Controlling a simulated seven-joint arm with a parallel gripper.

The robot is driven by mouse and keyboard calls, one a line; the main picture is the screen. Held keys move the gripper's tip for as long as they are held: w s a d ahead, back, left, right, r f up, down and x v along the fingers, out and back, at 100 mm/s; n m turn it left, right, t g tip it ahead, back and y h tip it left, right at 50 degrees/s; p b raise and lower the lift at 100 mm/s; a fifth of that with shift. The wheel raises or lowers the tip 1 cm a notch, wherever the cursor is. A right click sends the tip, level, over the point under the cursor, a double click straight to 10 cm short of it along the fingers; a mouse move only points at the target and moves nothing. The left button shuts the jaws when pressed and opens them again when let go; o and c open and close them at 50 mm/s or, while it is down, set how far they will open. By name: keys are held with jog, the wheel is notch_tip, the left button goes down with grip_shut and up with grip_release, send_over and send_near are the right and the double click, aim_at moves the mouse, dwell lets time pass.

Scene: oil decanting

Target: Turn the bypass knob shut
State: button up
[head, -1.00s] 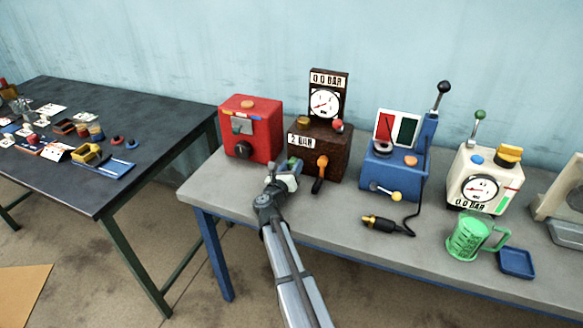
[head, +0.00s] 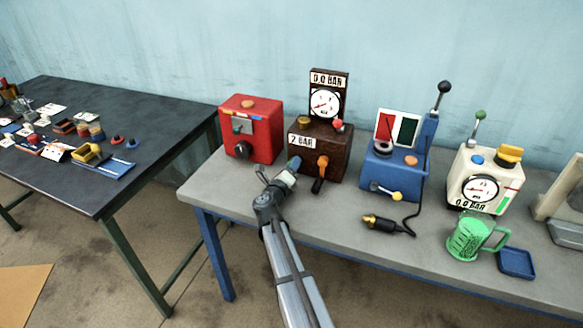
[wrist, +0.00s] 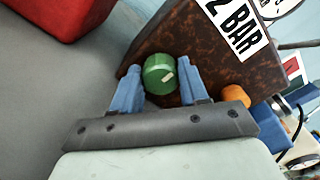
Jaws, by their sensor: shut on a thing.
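The brown box (head: 335,150) with the "2 BAR" label stands on the grey bench. Its green knob (wrist: 159,73), with a pale pointer mark, is on the front below the label in the wrist view. I take it to be the bypass knob. My gripper (wrist: 161,71) is shut on the knob, one blue finger on each side. In the head view my gripper (head: 294,165) is at the box's lower left and the knob is hidden. A dial gauge (head: 325,102) on top reads 0.0 BAR.
An orange-handled lever (head: 321,170) is just right of my gripper. A red box (head: 252,128) stands close on the left. A blue device (head: 392,175), a cable plug (head: 380,222) and a green jug (head: 468,240) are to the right. The bench front is clear near my wrist.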

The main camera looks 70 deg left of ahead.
jog(key=shift+n, duration=0.3)
jog(key=o, duration=1.1)
jog(key=shift+c, duration=0.2)
jog(key=v, duration=1.4)
